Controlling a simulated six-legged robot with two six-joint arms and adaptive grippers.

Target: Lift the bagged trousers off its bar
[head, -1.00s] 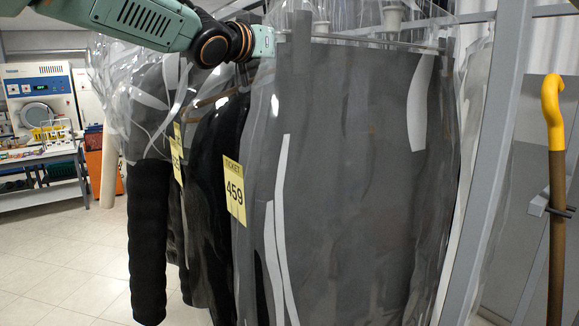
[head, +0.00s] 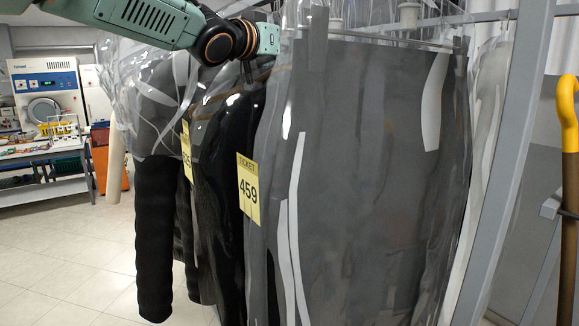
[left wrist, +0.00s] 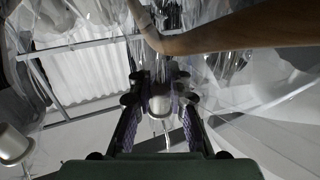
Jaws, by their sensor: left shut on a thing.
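The bagged trousers (head: 370,180) hang in the head view as a wide dark grey panel under clear plastic. A thin hanger bar (head: 385,42) with clips runs along their top edge. My left gripper (left wrist: 160,95) shows in the left wrist view with its fingers closed in around a pale knob-like part amid clear plastic. In the head view its wrist reaches the upper left corner of the trousers, and its fingertips are hidden there. The hanger's hook and its contact with the bar are not clear. My right gripper is not in view.
Other bagged dark garments hang close at the left, with yellow tickets, one reading 459 (head: 248,190). A wooden hanger (left wrist: 230,30) crosses near the fingers. A grey frame post (head: 510,150) and a yellow-handled cane (head: 567,110) stand at the right. Open floor (head: 75,250) lies left.

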